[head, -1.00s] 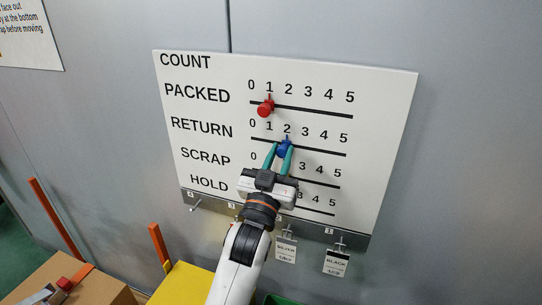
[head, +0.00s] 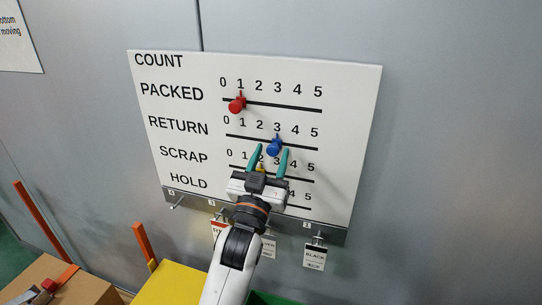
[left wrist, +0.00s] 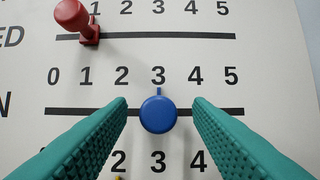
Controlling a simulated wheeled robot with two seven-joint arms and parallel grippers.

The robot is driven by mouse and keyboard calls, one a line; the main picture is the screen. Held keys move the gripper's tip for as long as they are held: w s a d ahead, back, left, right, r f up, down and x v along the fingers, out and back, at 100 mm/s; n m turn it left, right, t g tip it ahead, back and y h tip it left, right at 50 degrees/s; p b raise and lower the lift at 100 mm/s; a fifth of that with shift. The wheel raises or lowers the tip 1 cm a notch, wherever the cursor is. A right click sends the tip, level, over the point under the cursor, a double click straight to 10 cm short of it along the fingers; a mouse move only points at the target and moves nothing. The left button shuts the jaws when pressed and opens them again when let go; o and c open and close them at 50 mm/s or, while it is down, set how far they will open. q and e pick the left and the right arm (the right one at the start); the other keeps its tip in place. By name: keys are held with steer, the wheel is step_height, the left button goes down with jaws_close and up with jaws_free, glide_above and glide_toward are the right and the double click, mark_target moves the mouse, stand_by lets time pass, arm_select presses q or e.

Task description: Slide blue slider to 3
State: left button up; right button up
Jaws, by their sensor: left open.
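The blue slider (head: 274,147) sits on the RETURN track of the white count board (head: 350,110). In the left wrist view the blue slider (left wrist: 158,114) has its pointer straight under the 3. My left gripper (head: 270,150) is open just below the slider. In the left wrist view its teal fingers (left wrist: 160,110) stand on either side of the slider, with a gap on both sides. My right gripper is not in view.
A red slider (head: 237,104) sits at 1 on the PACKED track. A yellow slider (head: 261,167), partly hidden by my gripper, is on the SCRAP track. A yellow box (head: 170,283) stands below.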

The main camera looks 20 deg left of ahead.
arm_select(q)
steer(key=b+v, duration=0.3)
steer(key=v, duration=0.8)
steer(key=shift+b, duration=0.35)
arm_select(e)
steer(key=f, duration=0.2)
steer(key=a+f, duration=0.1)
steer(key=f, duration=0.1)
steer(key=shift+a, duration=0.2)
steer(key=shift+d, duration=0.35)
arm_select(q)
steer(key=shift+s+f, duration=0.1)
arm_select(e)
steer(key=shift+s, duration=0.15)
